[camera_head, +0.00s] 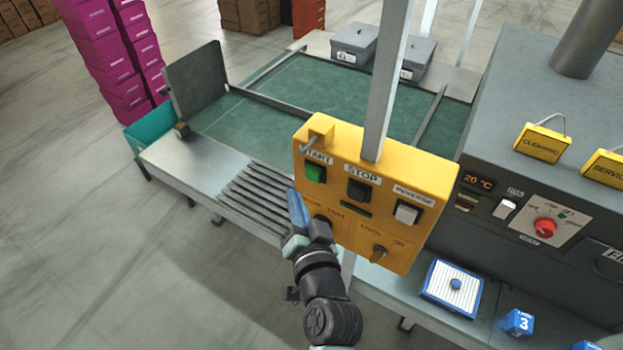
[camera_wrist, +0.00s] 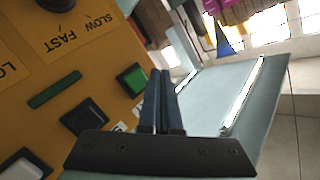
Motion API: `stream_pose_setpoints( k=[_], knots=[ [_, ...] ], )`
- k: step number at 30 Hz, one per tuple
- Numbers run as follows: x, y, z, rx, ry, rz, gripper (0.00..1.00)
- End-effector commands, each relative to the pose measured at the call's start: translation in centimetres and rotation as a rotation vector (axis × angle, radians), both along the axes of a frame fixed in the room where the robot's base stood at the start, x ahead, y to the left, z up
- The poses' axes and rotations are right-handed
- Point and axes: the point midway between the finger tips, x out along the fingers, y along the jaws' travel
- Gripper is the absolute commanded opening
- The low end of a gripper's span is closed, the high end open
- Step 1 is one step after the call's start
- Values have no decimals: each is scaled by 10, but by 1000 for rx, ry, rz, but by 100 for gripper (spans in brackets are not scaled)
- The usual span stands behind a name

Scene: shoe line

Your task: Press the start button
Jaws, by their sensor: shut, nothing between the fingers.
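The green start button (camera_head: 315,172) is at the upper left of a yellow control box (camera_head: 440,190), under a label reading START. It also shows in the wrist view (camera_wrist: 132,79), just left of my fingertips. My gripper (camera_head: 297,200) is shut and empty, with its blue fingers together in front of the box's left edge, below the green button in the head view. In the wrist view the fingers (camera_wrist: 162,75) point past the button's right side. I cannot tell whether they touch the box.
A black STOP button (camera_head: 359,190) and a white button (camera_head: 407,212) share the panel. Knobs, one at the lower right (camera_head: 378,253), stick out below. A green conveyor (camera_head: 330,95) lies behind, and a grey machine (camera_head: 540,130) stands right.

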Motion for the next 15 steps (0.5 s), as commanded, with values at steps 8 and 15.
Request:
stream_pose_setpoints(
  k=[8,15],
  knots=[
    [21,-16,-1,-1,-1,0,0],
    [25,-18,0,0,1,1,0]
  ],
)
